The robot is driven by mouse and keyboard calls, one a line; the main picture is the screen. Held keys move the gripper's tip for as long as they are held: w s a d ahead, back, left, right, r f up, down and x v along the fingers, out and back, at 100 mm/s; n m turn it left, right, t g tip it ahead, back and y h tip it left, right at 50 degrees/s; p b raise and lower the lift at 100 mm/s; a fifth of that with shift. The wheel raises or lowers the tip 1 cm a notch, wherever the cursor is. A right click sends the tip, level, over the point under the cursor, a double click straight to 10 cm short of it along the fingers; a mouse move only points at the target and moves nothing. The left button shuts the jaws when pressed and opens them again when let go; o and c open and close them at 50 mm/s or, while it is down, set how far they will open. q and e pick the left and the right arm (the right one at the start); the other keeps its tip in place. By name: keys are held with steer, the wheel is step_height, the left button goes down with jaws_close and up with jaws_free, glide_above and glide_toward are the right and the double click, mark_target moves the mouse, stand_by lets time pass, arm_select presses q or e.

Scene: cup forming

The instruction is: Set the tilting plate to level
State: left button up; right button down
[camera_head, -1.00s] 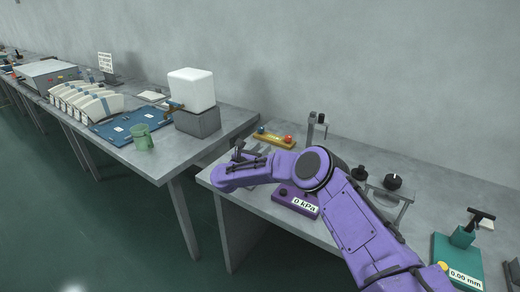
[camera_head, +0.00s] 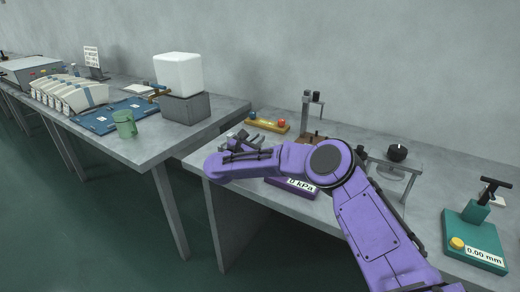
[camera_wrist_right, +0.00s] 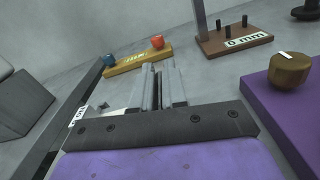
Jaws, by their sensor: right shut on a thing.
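My right gripper (camera_head: 236,140) is over the left end of the near bench, mostly behind my purple forearm. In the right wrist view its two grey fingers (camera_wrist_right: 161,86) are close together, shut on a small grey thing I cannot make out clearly. A pale flat piece with a label (camera_wrist_right: 78,117) lies left of the fingers, partly hidden by the gripper; I cannot tell if it is the tilting plate. A yellow bar (camera_head: 265,126) with a blue and a red knob lies beyond the fingers, apart from them; it also shows in the wrist view (camera_wrist_right: 130,63). My left gripper is not in view.
A purple box marked kPa (camera_head: 292,187) with a brass knob (camera_wrist_right: 290,70) stands right of the gripper. A brown stand marked 0 mm (camera_wrist_right: 235,38) is behind. A teal gauge (camera_head: 473,240) is far right. A second bench (camera_head: 150,160) stands to the left.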

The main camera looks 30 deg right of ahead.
steer(key=shift+f+m, duration=0.3)
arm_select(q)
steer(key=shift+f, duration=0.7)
arm_select(e)
steer(key=c, duration=1.2)
jaws_free()
steer(key=shift+o, duration=0.2)
steer(key=shift+s+a, duration=0.1)
steer(key=b+v, duration=0.1)
steer(key=v, duration=0.9)
steer(key=shift+s+a, duration=0.1)
steer(key=shift+a, duration=0.1)
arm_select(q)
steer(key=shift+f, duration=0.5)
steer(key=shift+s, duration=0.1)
